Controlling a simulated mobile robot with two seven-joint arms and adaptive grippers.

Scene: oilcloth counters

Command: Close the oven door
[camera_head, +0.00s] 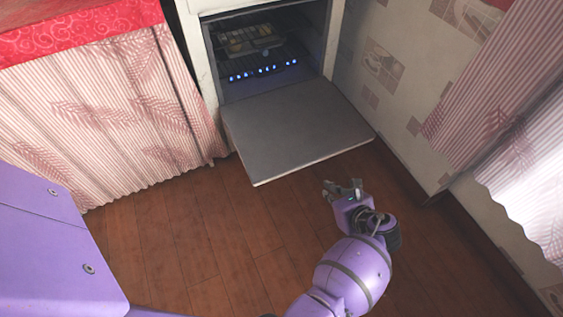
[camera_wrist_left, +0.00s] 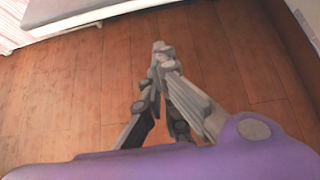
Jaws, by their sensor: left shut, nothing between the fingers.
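The oven (camera_head: 268,50) stands at the top middle of the head view. Its door (camera_head: 295,128) is open, folded down and out over the floor. My left gripper (camera_head: 343,187) is in front of the door's near edge, toward its right side, apart from it and over the floor. Its fingers (camera_wrist_left: 162,50) are shut with nothing between them. In the left wrist view, the pale edge of the door shows at the top left. My right gripper is not in view.
Inside the oven is a rack with a tray of food (camera_head: 248,42) and a row of blue lights. A curtained counter (camera_head: 110,115) stands at the left. A wall (camera_head: 385,90) runs close along the right. The wooden floor (camera_head: 190,240) before the door is clear.

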